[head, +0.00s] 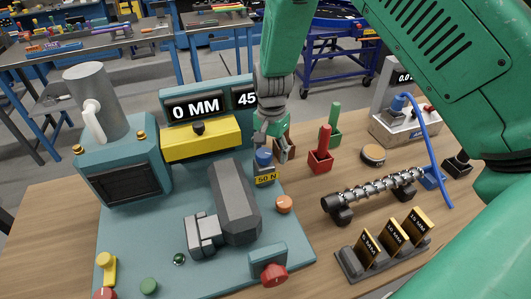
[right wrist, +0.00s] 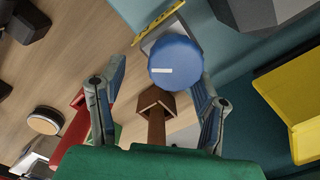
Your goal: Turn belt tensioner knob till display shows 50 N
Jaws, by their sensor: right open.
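The blue knob (head: 264,157) stands upright on the right side of the teal machine, behind a yellow "50 N" label (head: 265,178). In the right wrist view the round blue knob (right wrist: 176,62) shows a white mark. My right gripper (head: 273,146) is open at the knob, partly covering it in the head view. In the right wrist view its fingers (right wrist: 158,72) are spread either side of the knob, nearer the right finger; contact cannot be told. One display (head: 194,107) reads "0 MM". The other display (head: 244,99) shows "45", its right part hidden by my arm.
A red block with a handle (head: 321,160) and a green one (head: 331,128) stand right of the knob. An orange button (head: 284,204) and grey motor block (head: 233,205) sit in front. A screw shaft (head: 373,194) lies farther right on the wooden table.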

